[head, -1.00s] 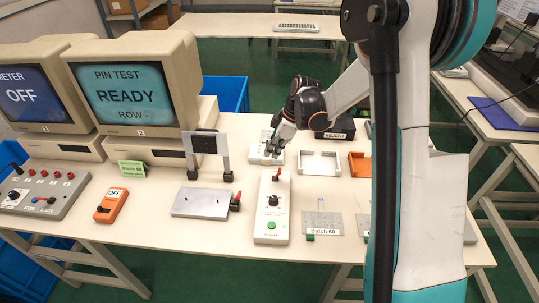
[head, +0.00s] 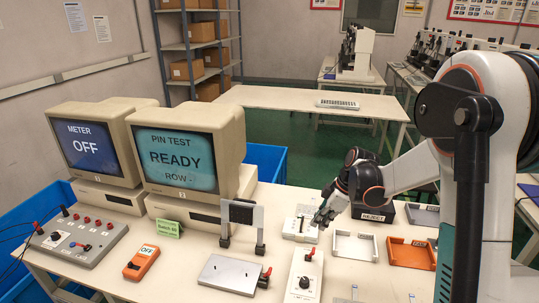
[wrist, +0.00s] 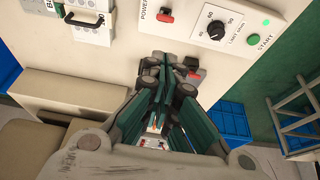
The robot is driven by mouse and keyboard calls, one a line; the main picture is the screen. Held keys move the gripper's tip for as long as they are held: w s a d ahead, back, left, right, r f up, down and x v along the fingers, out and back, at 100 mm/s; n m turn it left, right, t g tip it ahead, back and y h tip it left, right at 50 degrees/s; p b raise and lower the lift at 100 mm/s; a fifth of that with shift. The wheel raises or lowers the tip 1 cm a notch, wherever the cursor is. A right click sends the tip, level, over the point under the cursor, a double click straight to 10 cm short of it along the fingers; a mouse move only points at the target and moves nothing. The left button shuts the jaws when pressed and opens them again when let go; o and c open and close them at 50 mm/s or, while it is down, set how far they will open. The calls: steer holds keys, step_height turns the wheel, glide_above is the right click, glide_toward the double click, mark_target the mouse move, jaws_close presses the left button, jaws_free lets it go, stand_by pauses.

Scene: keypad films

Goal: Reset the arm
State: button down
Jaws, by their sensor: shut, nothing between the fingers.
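My gripper (head: 322,219) is at the end of my arm, which reaches in from the right over the table in the head view. It points down and to the left, just above a small white device (head: 298,231), with its fingers together and nothing held. Whether it touches the device I cannot tell. In the wrist view the dark green gripper fingers (wrist: 168,70) meet over the pale table. A white control box (wrist: 232,25) with a red switch, a black dial and a green START button lies beyond the fingertips; part of it is cut off.
Around the gripper are a white tray (head: 335,246), an orange tray (head: 410,264), a black REJECT box (head: 376,213) and an upright grey frame (head: 242,214). Two monitors (head: 175,160) stand to the left. An orange meter (head: 141,262) lies in front.

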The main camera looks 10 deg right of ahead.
steer(key=s+a+r+m+t+h, duration=0.1)
steer(key=s+a+r+m, duration=0.2)
steer(key=s+r, duration=0.3)
steer(key=s+a+r+m+t+h, duration=0.1)
steer(key=s+a+r+m, duration=0.2)
steer(key=s+r, duration=0.35)
steer(key=s+r+m+t+h, duration=0.1)
steer(key=s+r+m+t, duration=0.2)
steer(key=s+m, duration=0.4)
steer(key=shift+s+a+h, duration=0.35)
steer(key=shift+s+h, duration=0.05)
steer(key=shift+s, duration=3.05)
